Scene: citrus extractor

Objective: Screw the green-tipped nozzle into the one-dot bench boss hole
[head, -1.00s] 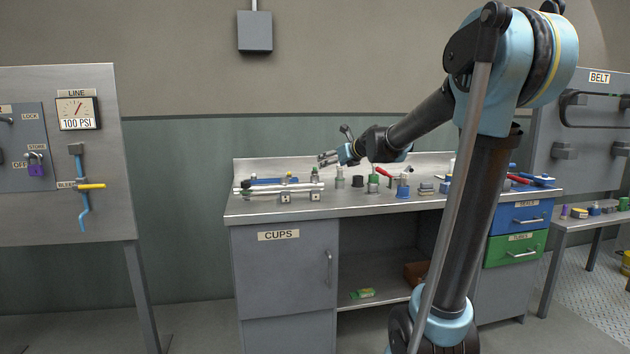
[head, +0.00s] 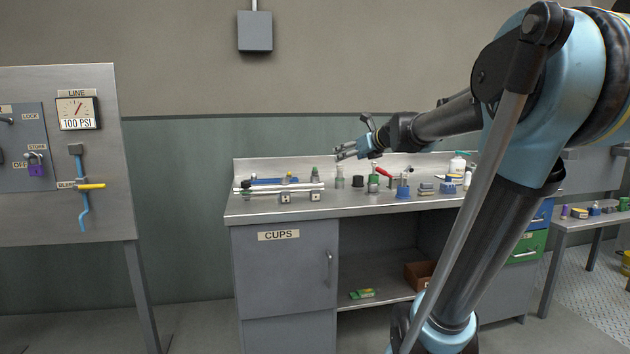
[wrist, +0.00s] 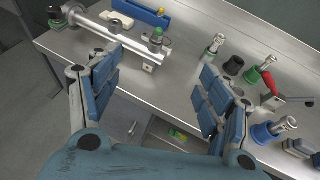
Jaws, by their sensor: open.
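My gripper (head: 347,151) is open and empty, above the bench and right of the nozzle. In the wrist view its blue-padded fingers (wrist: 160,82) are spread wide apart.
Right of the tube stand a grey fitting (wrist: 215,46), a black cup (wrist: 233,65), a green-based fitting (wrist: 260,73) and a blue-based fitting (wrist: 274,130). A red-handled lever (wrist: 272,85) is close by. A blue tray (wrist: 140,12) lies behind the tube. The bench front strip is clear.

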